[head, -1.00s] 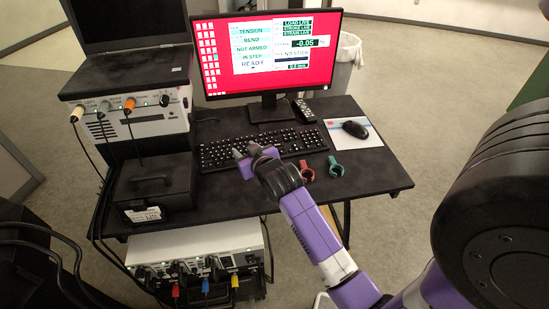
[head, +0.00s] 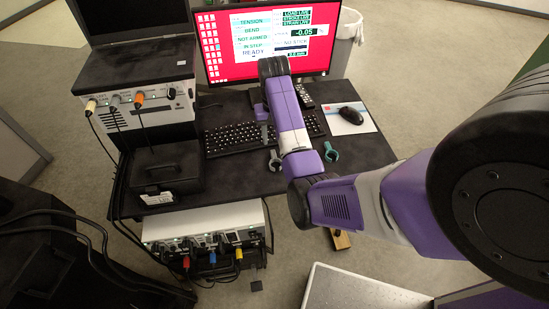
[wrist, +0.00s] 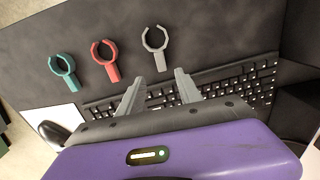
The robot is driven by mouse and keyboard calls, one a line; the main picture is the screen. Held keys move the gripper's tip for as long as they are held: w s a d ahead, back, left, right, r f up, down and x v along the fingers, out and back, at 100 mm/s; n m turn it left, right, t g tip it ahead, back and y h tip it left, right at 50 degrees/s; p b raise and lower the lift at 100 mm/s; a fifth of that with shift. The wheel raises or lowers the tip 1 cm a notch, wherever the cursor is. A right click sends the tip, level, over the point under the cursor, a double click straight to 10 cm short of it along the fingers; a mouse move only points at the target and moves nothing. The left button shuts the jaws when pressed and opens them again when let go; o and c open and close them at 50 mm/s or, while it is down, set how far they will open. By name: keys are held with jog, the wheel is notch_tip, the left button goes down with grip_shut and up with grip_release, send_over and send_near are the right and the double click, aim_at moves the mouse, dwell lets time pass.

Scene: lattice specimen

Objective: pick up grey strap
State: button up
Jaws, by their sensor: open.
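The grey strap (wrist: 156,59) is an open ring on a short stem, lying flat on the dark desk in the wrist view. It shows small in the head view (head: 274,160), just left of my forearm. A red strap (wrist: 107,61) and a teal strap (wrist: 64,69) of the same shape lie to its left in the wrist view. My gripper (wrist: 156,90) is open and empty, its two grey fingers reaching toward the grey strap over the keyboard. It appears apart from the strap. In the head view my arm hides the red strap and most of my gripper.
The black keyboard (head: 231,139) lies under and beside my gripper. A monitor (head: 226,48) stands at the back, and a mouse (head: 351,114) is on a pad at right. A black box (head: 163,176) and a stacked instrument (head: 144,107) stand at left.

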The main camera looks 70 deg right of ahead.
aim_at(273, 151)
notch_tip(273, 151, down, 6)
jog(key=shift+w+a+f+p, duration=0.15)
jog(key=shift+f+p, duration=0.1)
jog(key=shift+p, duration=0.25)
grip_shut()
